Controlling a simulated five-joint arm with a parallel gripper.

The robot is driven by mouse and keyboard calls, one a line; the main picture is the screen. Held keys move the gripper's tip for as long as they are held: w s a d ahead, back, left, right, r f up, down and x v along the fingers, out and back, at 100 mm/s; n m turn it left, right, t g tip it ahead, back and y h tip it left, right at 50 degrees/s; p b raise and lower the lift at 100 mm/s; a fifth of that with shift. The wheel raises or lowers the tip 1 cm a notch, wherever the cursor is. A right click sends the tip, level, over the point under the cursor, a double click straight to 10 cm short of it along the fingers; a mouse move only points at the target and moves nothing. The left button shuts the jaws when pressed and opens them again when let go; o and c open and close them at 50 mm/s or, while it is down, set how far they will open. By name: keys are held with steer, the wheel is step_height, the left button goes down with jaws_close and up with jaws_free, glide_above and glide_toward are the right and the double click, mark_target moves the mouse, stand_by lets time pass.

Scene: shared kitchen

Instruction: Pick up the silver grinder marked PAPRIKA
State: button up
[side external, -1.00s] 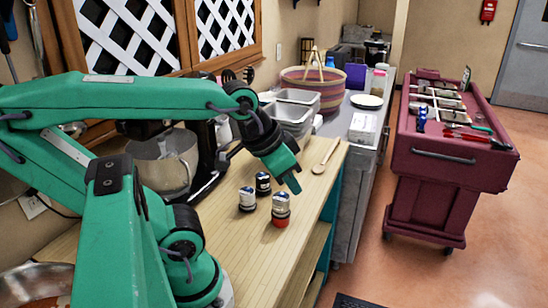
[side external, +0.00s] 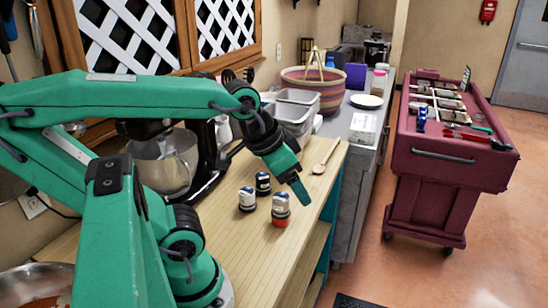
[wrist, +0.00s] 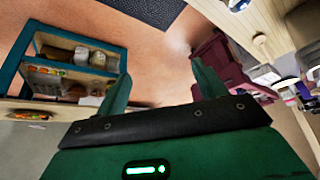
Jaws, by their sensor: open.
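Three small grinders stand upright in a cluster on the wooden counter in the side view. One is silver with a red base (side external: 281,210), one is silver with a dark base (side external: 247,200), and one at the back is mostly black with a pale top (side external: 263,183). Their labels are too small to read, so I cannot tell which is marked PAPRIKA. My gripper (side external: 303,195) is above and just right of the red-based grinder, apart from it, pointing down and right. In the wrist view my gripper (wrist: 162,88) has its two fingers spread with nothing between them.
A wooden spoon (side external: 326,156) lies behind the grinders. Metal pans (side external: 290,117) and a striped basket (side external: 313,87) stand farther back. A stand mixer (side external: 165,160) is at the left. The counter's right edge is close to my gripper. A maroon cart (side external: 445,165) stands apart.

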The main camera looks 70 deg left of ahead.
steer(key=w+a+f+g, duration=0.3)
steer(key=w+a+f, duration=0.15)
steer(key=a, duration=0.45)
steer(key=g, duration=0.3)
glide_above(281, 195)
step_height(281, 195, down, 7)
steer(key=shift+f, duration=0.1)
steer(key=shift+f, duration=0.1)
steer(key=shift+f, duration=1.2)
steer(key=shift+f, duration=0.1)
steer(key=shift+f, duration=2.45)
